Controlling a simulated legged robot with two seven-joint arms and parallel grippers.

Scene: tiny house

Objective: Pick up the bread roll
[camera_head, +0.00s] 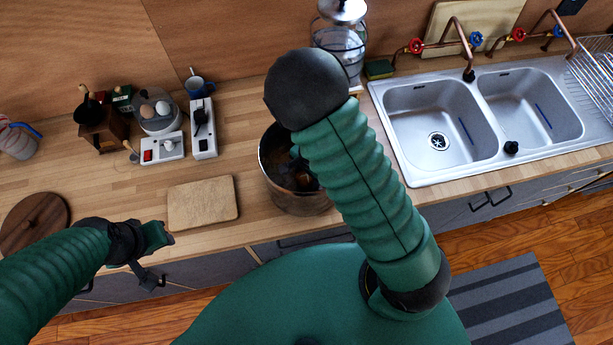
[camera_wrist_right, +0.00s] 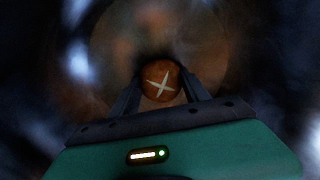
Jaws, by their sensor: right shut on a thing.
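The bread roll (camera_wrist_right: 160,80) is round and brown with a pale cross on top. In the right wrist view it sits between the two dark fingers of my right gripper (camera_wrist_right: 161,88), which is shut on it. The round, blurred walls of a pot surround them. In the head view this metal pot (camera_head: 303,203) stands on the counter, and my right arm hides part of it and most of my right gripper. My left gripper (camera_head: 160,258) is near the counter's front edge; its fingers are too unclear to judge.
A cutting board (camera_head: 203,203) lies left of the pot, and a round wooden board (camera_head: 35,223) is at far left. Small appliances (camera_head: 160,115) stand behind. A glass jar (camera_head: 342,45) is behind my right arm. A double sink (camera_head: 435,125) is at right.

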